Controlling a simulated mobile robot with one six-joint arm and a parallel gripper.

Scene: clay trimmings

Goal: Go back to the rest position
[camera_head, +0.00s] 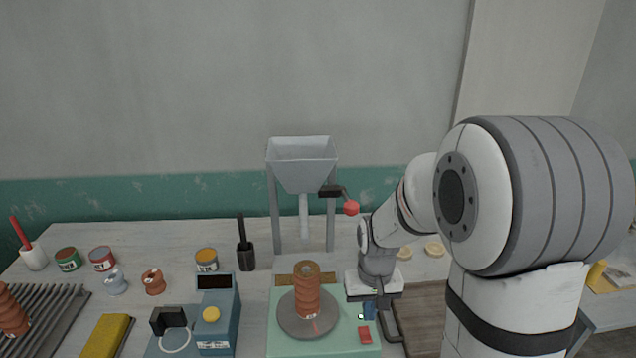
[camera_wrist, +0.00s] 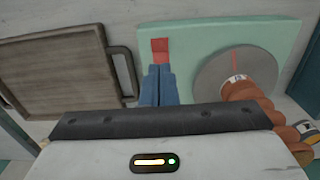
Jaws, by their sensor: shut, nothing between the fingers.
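My gripper (camera_head: 368,312) is at the right side of the pale green base (camera_head: 283,345), over or near a small red block (camera_head: 365,335). In the wrist view its blue fingers (camera_wrist: 158,84) are together with nothing between them, and the red patch (camera_wrist: 160,50) lies just beyond their tips. I cannot tell whether the fingers touch it. To the left of the fingers in the head view, a ridged orange-brown stack (camera_head: 307,290) stands upright on a grey round plate (camera_head: 290,323). My arm reaches in from the right.
A grey hopper (camera_head: 303,165) with a red-knobbed crank stands behind the stack. A brown wooden tray (camera_wrist: 65,72) with a dark handle is beside my gripper. A blue device (camera_head: 217,312), several tins and a ribbed rack (camera_head: 45,315) fill the left.

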